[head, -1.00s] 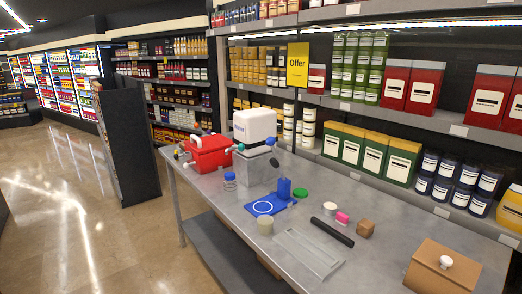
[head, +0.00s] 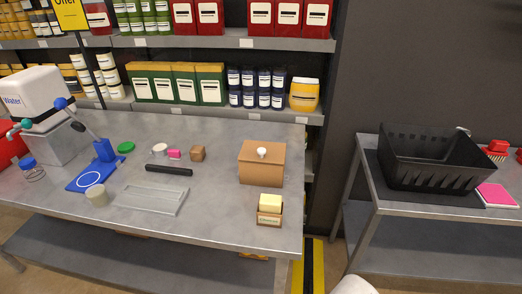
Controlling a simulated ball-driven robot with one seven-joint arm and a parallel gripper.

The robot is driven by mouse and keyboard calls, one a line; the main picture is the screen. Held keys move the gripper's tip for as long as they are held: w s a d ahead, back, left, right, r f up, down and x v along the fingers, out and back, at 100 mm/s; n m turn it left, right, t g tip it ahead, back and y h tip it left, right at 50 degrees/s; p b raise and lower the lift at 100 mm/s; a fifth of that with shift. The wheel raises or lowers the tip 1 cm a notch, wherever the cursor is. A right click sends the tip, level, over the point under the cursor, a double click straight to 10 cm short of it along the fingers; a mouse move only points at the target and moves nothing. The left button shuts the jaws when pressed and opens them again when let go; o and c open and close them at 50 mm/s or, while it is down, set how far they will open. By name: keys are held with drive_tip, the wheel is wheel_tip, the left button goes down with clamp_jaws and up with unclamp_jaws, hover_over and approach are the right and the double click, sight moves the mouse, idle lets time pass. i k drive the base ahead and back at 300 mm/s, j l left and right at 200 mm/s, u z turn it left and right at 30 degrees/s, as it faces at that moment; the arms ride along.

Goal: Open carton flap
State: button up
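A brown carton (head: 261,170) stands near the right end of the grey metal table (head: 220,212). A round white knob (head: 262,152) sits on its top near the front edge. The top looks closed, and the inside of the carton is hidden. My gripper is not in view. A white rounded shape at the bottom edge may be part of my arm, but too little of it shows to tell.
A small box with a yellow block (head: 269,208) stands in front of the carton. A black basket (head: 435,160) stands on another table. Between the tables is a floor gap.

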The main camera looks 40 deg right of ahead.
sight(252, 151)
drive_tip(key=i+j, duration=0.15)
drive_tip(key=j, duration=0.2)
drive_tip(key=i+j, duration=0.15)
drive_tip(key=j, duration=0.25)
drive_tip(key=i+j, duration=0.15)
drive_tip(key=j, duration=0.2)
drive_tip(key=i+j+z, duration=0.1)
drive_tip(key=j, duration=0.3)
